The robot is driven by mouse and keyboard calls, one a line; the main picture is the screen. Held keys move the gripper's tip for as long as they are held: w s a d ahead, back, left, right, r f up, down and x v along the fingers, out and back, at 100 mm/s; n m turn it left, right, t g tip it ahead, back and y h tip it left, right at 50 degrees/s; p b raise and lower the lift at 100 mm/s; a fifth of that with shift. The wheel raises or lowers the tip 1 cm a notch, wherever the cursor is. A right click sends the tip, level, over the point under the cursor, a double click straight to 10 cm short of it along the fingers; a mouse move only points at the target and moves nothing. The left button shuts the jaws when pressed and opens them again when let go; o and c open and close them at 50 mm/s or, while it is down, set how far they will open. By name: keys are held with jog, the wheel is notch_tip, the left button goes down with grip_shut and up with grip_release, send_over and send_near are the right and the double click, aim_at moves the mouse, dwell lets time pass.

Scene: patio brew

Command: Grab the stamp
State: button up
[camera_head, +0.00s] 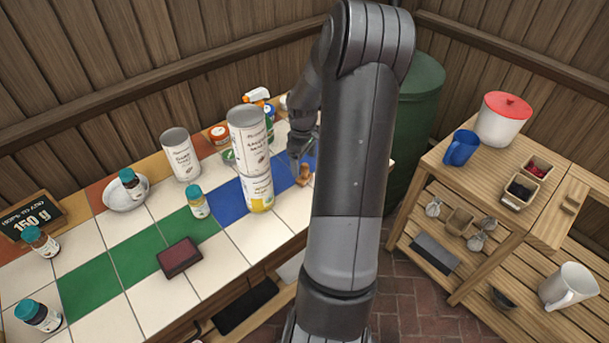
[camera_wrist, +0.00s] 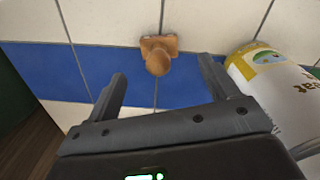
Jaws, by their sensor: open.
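The stamp (camera_wrist: 158,55) is a small brown wooden piece with a rounded knob on a wider base. In the wrist view it stands on the tiled counter, at the edge of the blue tiles. In the head view the stamp (camera_head: 304,175) is right of the stacked cans, close to my arm. My gripper (camera_wrist: 162,80) is open and empty, its two fingers spread to either side below the stamp in the wrist view. The stamp appears ahead of the fingertips, not between them. In the head view my gripper (camera_head: 298,158) is dark and partly hidden by my arm.
A white and yellow can (camera_wrist: 280,85) stands close to the right finger; another can (camera_head: 248,138) is stacked on it. A white can (camera_head: 181,155), a teal-capped bottle (camera_head: 198,202) and a dark red box (camera_head: 180,258) stand farther left. A wooden shelf unit (camera_head: 440,185) is at right.

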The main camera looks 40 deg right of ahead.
aim_at(304, 171)
jog(key=shift+w+d+f, duration=0.1)
jog(key=shift+f, duration=2.9)
jog(key=shift+c, duration=0.2)
jog(key=c, duration=1)
jog(key=shift+r, duration=0.1)
